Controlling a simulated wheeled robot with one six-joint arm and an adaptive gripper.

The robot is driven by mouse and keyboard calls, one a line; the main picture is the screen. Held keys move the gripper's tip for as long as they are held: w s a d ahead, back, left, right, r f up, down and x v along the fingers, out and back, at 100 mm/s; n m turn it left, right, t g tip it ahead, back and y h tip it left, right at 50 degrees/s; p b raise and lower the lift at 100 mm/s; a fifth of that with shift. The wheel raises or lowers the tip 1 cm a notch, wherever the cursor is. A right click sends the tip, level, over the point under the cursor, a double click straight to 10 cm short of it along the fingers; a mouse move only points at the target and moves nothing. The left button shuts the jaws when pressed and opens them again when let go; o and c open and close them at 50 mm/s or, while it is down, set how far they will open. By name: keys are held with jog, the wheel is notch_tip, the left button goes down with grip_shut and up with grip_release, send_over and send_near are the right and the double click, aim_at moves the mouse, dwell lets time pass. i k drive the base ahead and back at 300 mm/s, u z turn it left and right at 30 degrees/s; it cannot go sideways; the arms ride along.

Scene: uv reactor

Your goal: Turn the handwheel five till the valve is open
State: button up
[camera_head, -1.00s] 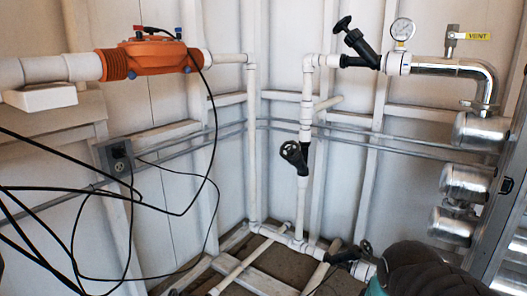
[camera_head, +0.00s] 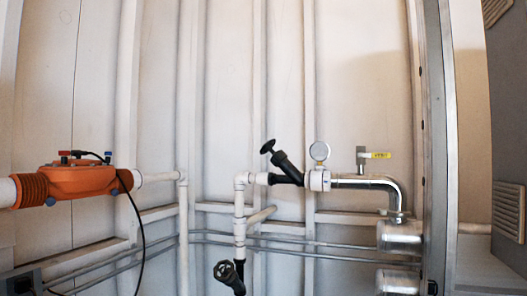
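Two black valves with handwheels show on the white pipework. The upper handwheel (camera_head: 268,146) sits on a slanted black valve body (camera_head: 288,170) in the horizontal run, left of a round gauge (camera_head: 320,151). The lower handwheel (camera_head: 224,271) is on the vertical pipe near the bottom edge, and its valve body is partly cut off. I see no label telling which one is number five, and cannot tell whether either valve is open. My gripper is not in view.
An orange unit (camera_head: 78,181) is at the left with a black cable. A yellow-tagged vent valve (camera_head: 375,155) stands above a chrome elbow pipe (camera_head: 385,184). Metal canisters (camera_head: 398,238) and a grey metal frame (camera_head: 438,150) are at the right. The floor is out of view.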

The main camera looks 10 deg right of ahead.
aim_at(268, 147)
jog(key=z, duration=1.1)
jog(key=k, duration=0.9)
jog(key=u, duration=0.7)
jog(key=i, duration=1)
